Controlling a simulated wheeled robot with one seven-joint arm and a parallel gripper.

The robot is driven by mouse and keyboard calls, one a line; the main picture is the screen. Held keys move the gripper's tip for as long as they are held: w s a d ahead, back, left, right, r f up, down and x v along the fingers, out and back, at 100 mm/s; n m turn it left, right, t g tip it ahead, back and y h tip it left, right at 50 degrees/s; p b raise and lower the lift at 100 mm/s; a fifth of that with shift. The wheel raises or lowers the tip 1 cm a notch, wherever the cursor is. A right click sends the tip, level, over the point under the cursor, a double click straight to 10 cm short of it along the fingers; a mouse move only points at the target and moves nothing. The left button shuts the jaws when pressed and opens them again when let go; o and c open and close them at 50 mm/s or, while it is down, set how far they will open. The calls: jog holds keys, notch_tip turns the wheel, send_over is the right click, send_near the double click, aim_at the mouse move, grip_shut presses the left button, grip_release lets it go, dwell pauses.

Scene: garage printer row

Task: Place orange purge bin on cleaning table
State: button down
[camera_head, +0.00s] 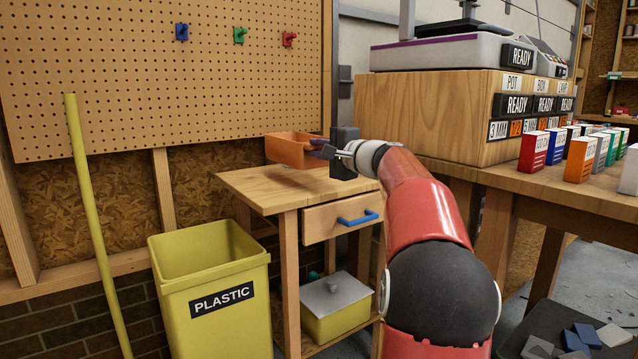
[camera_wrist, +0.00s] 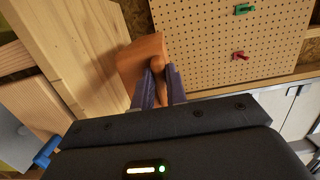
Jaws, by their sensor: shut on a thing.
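The orange purge bin (camera_head: 292,150) is a small open box at the back right of a small wooden table (camera_head: 255,193) with a drawer. My gripper (camera_head: 325,150) is shut on the bin's right side in the head view. In the wrist view, the two fingers of my gripper (camera_wrist: 160,88) are closed on the edge of the orange bin (camera_wrist: 140,55), with the wooden table top (camera_wrist: 75,45) beside and beneath it. The bin looks about level and close over the table top; I cannot tell whether its underside touches the wood.
A yellow plastic bin (camera_head: 215,290) stands left of the table, and a yellow pole (camera_head: 95,220) leans on the wall. A pegboard (camera_head: 150,75) is behind. A bench with a wooden box (camera_head: 430,115) and several small boxes is at right. The table's front left is clear.

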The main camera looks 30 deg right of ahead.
jog(key=shift+f+b, duration=0.6)
jog(key=shift+f, duration=2.3)
jog(key=shift+f+b, duration=0.25)
jog(key=shift+b, duration=0.05)
jog(key=c, duration=1.4)
grip_release()
jog(key=shift+r, duration=0.1)
send_near(309, 169)
jog(key=s, duration=0.2)
jog(key=s+d, duration=0.1)
jog(key=s, duration=0.2)
jog(key=shift+s+b, duration=0.25)
jog(key=shift+b, duration=0.15)
